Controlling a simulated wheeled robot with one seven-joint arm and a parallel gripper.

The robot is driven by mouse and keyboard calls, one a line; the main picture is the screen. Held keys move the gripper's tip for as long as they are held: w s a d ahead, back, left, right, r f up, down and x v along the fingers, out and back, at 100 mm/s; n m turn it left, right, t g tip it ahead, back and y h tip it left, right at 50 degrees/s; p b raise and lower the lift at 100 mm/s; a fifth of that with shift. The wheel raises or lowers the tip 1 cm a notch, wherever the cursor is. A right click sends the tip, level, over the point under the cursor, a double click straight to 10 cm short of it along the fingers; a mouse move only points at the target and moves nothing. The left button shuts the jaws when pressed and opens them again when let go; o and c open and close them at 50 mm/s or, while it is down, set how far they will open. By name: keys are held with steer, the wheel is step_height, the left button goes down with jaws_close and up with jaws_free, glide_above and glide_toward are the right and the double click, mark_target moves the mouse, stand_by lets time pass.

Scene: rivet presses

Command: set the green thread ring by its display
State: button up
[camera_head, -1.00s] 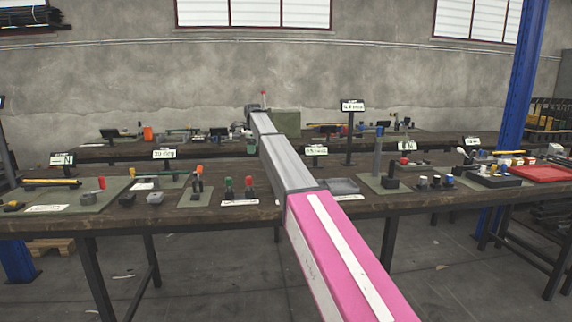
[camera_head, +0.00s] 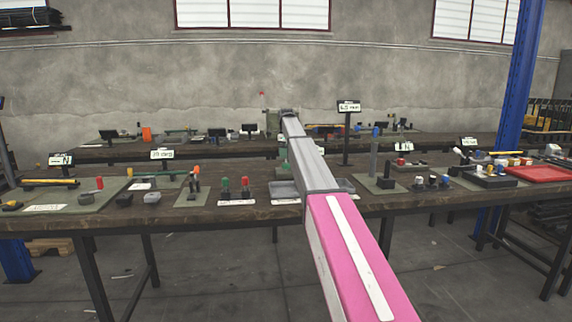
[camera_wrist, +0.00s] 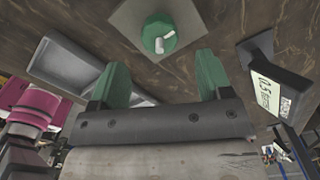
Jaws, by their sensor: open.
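The green round knob or ring (camera_wrist: 159,34) shows at the top of the wrist view, with a pale mark on its face, on a light square plate (camera_wrist: 124,24). Which part of it is the thread ring I cannot tell. A black display with a lit white face (camera_wrist: 275,92) stands to its right; its reading is partly legible. My gripper (camera_wrist: 161,72) has two green fingers spread apart with nothing between them. The green piece lies just beyond the fingertips in the picture, apart from them. In the head view my arm hides the gripper.
A grey tray (camera_wrist: 67,64) lies left of the fingers in the wrist view. In the head view, several fixtures and displays stand along the front bench (camera_head: 240,211). A tall display post (camera_head: 347,137) and a grey column fixture (camera_head: 374,157) stand right of my arm.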

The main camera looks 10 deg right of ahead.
mark_target(286, 165)
step_height(286, 165, down, 6)
steer(key=shift+r, duration=0.15)
steer(key=shift+c, duration=0.4)
steer(key=c, duration=0.9)
steer(key=shift+o, duration=0.2)
